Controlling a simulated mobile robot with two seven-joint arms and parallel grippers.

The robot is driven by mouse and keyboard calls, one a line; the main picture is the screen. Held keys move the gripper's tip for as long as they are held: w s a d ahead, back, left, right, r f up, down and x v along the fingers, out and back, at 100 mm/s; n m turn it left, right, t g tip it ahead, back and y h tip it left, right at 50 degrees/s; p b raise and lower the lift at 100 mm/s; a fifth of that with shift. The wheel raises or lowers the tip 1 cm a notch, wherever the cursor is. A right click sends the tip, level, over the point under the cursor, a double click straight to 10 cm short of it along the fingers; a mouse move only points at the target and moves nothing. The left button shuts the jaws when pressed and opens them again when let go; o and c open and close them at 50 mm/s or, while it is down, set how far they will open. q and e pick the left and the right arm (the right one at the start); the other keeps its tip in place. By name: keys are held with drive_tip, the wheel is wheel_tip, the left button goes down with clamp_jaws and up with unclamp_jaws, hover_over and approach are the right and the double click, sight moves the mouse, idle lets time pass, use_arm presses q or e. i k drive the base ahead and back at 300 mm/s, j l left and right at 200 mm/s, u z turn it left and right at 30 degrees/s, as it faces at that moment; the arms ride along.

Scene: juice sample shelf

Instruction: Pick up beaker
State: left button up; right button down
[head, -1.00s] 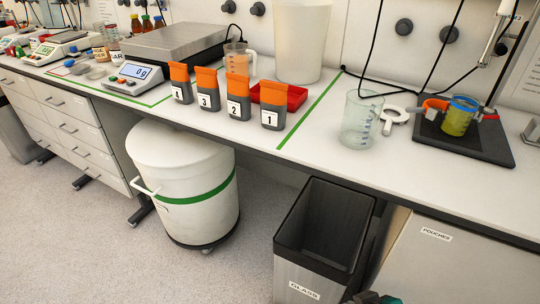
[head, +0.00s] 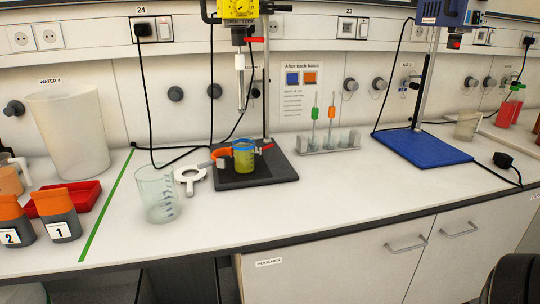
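A clear, empty-looking glass beaker (head: 155,196) with dark markings stands upright on the white bench, just right of the green line. A second beaker (head: 244,157) with yellow-green contents and a blue rim stands on the black plate of a stand (head: 272,172), with an orange clamp-like piece (head: 221,153) beside it. No gripper fingers show in the head view. A dark shape is cut off at the lower right corner; I cannot tell what it is.
A white ring-shaped tool (head: 189,177) lies right of the clear beaker. Pouches (head: 62,231), a red tray (head: 85,197) and a large white container (head: 72,135) are left of the green line. A tube rack (head: 328,143) and a blue-plated stand (head: 425,148) are right. The front middle bench is clear.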

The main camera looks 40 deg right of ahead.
sight(243, 147)
drive_tip(key=z, duration=1.05)
